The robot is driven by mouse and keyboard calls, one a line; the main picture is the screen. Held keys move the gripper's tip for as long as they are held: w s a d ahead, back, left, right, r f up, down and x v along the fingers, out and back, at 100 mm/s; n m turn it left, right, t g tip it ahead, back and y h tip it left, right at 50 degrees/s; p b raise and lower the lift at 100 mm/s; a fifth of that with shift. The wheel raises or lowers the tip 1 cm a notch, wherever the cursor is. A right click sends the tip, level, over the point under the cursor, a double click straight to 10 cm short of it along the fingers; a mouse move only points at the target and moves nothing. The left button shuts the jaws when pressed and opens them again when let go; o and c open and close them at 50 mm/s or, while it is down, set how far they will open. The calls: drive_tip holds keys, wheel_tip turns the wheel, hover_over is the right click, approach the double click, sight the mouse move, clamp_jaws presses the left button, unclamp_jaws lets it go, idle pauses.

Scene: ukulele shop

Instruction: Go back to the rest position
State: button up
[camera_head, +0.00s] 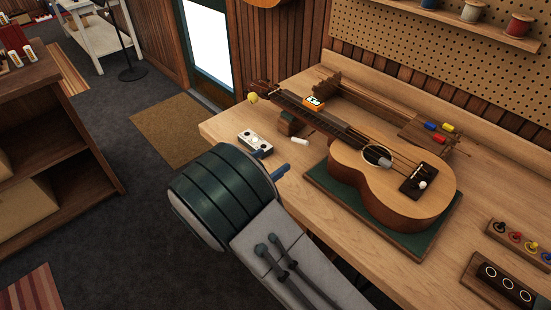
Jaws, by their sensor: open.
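My arm reaches up from the bottom of the view, and its dark green rounded link hides most of my gripper (273,163). Only bluish finger parts show past the link, by the left front edge of the workbench (465,245). The fingers are apart and nothing shows between them. A ukulele (385,185) lies on a green mat (425,247) on the bench, to the right of my gripper and apart from it. Its neck rests on a small block (290,123) and points to the upper left.
A pedal-like white box (255,143) sits close to my gripper. Racks with colored pegs (520,242) and rings (507,284) lie at the right. A wooden shelf (65,150) stands left; dark floor (115,215) between is open.

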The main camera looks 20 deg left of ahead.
idle(0.5)
